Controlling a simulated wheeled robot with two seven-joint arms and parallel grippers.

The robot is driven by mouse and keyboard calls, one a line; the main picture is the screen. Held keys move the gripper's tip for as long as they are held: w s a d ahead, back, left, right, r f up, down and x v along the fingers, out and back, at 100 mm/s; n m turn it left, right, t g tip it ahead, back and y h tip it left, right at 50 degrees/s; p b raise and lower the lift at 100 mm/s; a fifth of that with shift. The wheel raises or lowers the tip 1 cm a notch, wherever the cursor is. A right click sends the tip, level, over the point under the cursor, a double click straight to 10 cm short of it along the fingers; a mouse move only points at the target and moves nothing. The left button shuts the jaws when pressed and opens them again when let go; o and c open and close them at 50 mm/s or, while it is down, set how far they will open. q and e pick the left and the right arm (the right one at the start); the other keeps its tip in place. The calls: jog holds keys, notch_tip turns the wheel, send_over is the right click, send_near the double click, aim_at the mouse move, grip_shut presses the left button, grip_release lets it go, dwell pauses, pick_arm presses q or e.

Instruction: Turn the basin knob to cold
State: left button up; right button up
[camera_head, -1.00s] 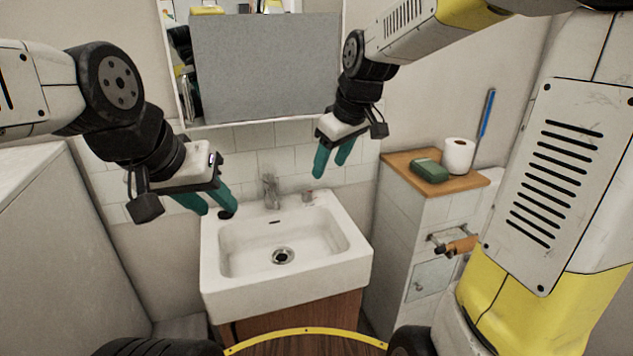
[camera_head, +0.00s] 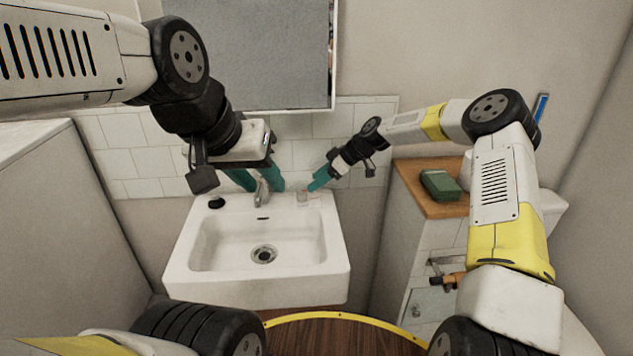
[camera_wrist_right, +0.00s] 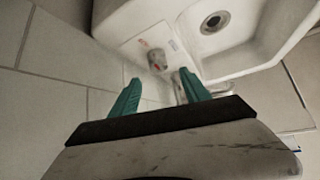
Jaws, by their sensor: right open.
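The basin knob (camera_head: 302,197) is a small metal knob on the back right corner of the white sink (camera_head: 340,262).
A black round piece (camera_head: 216,202) sits on the sink's back left corner. A mirror cabinet (camera_head: 250,50) hangs above. At right, a wood-topped cabinet (camera_head: 410,180) holds a green box (camera_head: 440,186). The tiled wall (camera_head: 130,150) is close behind the sink.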

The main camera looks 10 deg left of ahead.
aim_at(302, 191)
jog(key=shift+w+a+f, duration=0.1)
jog(key=shift+w+f, duration=0.05)
jog(key=shift+f, duration=0.05)
jog(key=x, duration=0.7)
jog(key=shift+a+f, duration=0.2)
jog(key=shift+f, duration=0.05)
grip_shut()
